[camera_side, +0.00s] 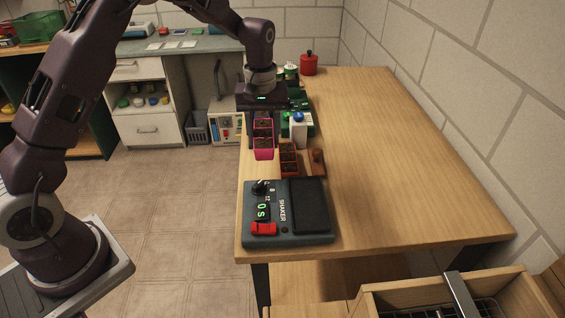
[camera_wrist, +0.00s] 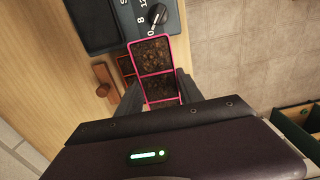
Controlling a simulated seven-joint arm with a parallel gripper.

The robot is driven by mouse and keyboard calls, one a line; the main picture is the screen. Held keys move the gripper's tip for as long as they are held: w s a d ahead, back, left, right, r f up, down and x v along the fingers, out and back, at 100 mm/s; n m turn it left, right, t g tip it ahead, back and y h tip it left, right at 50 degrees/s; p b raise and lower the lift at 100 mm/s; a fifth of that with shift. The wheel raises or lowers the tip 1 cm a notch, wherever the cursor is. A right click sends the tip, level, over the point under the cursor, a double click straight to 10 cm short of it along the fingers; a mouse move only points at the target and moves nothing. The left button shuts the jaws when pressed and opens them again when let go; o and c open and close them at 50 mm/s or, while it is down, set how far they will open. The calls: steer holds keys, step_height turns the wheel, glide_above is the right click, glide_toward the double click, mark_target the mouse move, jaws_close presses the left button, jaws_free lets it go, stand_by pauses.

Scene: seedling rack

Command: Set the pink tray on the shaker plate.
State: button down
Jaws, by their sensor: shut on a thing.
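The pink tray (camera_side: 264,153), with dark soil in its cells, hangs in my gripper (camera_side: 263,130), which is shut on it. In the wrist view the pink tray (camera_wrist: 153,68) shows between the two fingers (camera_wrist: 155,95). The tray is held above the left edge of the table. The shaker (camera_side: 287,212) stands at the table's near left corner, with a dial, a green "0s" display and a red switch. Its dark plate (camera_side: 310,205) is bare. In the wrist view the shaker (camera_wrist: 122,18) is partly visible beyond the tray.
A brown-red tray of soil (camera_side: 288,158) and a wooden piece with a knob (camera_side: 317,161) stand just behind the shaker. The table's right side (camera_side: 400,150) is clear.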

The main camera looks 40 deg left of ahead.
glide_toward(307, 203)
steer(key=shift+f, duration=2.8)
steer(key=shift+f, duration=0.55)
steer(key=c, duration=1.1)
jaws_free()
steer(key=shift+o, duration=0.2)
step_height(307, 203, up, 11)
